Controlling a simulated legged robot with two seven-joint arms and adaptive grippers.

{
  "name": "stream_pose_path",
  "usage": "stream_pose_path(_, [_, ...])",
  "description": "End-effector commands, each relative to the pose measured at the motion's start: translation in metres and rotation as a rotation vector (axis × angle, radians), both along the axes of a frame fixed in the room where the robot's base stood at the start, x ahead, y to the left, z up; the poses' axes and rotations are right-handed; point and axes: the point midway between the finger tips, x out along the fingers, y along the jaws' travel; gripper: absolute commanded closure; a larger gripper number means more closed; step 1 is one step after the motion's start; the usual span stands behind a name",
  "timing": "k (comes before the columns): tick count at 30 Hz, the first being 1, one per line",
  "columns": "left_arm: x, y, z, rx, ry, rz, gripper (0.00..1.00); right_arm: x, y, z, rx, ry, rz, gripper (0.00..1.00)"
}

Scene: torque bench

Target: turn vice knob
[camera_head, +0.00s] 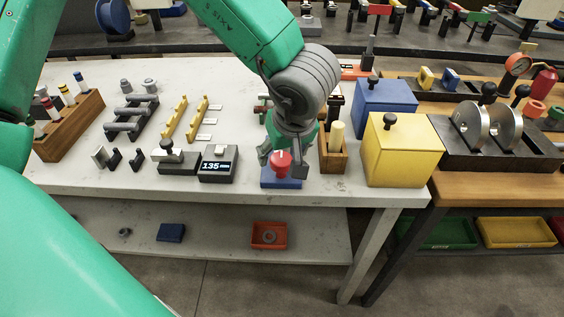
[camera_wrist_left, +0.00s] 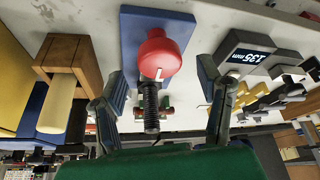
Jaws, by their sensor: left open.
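The vice knob (camera_head: 281,162) is red with a white mark and sits on a blue base (camera_head: 281,182) at the front of the white bench. In the left wrist view, the red knob (camera_wrist_left: 163,54), its black threaded screw (camera_wrist_left: 151,104) and the blue base (camera_wrist_left: 137,24) show clearly. My left gripper (camera_head: 284,164) is open above the bench at the knob. In the left wrist view its fingers (camera_wrist_left: 164,80) stand apart on either side of the knob and screw, with gaps on both sides. My right gripper is not in view.
A digital readout box (camera_head: 218,164) showing 135 stands left of the base. A wooden box (camera_head: 333,158) with a pale handle stands close on the right, then yellow (camera_head: 398,153) and blue (camera_head: 385,99) boxes. The bench's front edge is just before the base.

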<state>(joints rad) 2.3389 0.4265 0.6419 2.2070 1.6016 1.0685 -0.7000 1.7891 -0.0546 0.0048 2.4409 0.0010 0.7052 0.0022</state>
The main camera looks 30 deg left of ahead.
Motion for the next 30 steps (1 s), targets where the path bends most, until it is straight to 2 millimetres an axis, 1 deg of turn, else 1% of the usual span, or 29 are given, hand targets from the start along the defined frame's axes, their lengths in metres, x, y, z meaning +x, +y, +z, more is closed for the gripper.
stream_pose_path(1, [0.001, 0.003, -0.01, 0.0, 0.002, 0.002, 0.4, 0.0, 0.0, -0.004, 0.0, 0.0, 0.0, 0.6])
stream_pose_path(6, [0.006, 0.009, -0.026, 0.0, 0.0, 0.001, 0.4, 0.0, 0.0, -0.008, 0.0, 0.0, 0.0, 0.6])
stream_pose_path(10, [0.007, 0.01, -0.031, 0.0, 0.0, 0.001, 0.4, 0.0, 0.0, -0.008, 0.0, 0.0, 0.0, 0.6])
stream_pose_path(17, [0.007, 0.011, -0.031, 0.0, 0.0, 0.001, 0.4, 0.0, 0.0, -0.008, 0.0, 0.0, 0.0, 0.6])
stream_pose_path(18, [0.007, 0.011, -0.031, 0.0, 0.0, 0.001, 0.43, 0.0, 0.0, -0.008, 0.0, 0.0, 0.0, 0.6])
stream_pose_path(20, [0.007, 0.011, -0.031, 0.0, 0.0, 0.001, 0.64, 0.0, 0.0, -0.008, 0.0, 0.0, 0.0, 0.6])
stream_pose_path(21, [0.007, 0.011, -0.031, 0.0, 0.0, 0.001, 0.78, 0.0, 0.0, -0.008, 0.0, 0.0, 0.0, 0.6])
stream_pose_path(22, [0.007, 0.01, -0.031, 0.0, 0.0, 0.0, 0.89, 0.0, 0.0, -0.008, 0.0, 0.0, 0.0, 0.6])
stream_pose_path(30, [0.007, 0.01, -0.03, -0.001, 0.0, -0.012, 0.89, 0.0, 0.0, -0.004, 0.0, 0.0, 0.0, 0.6])
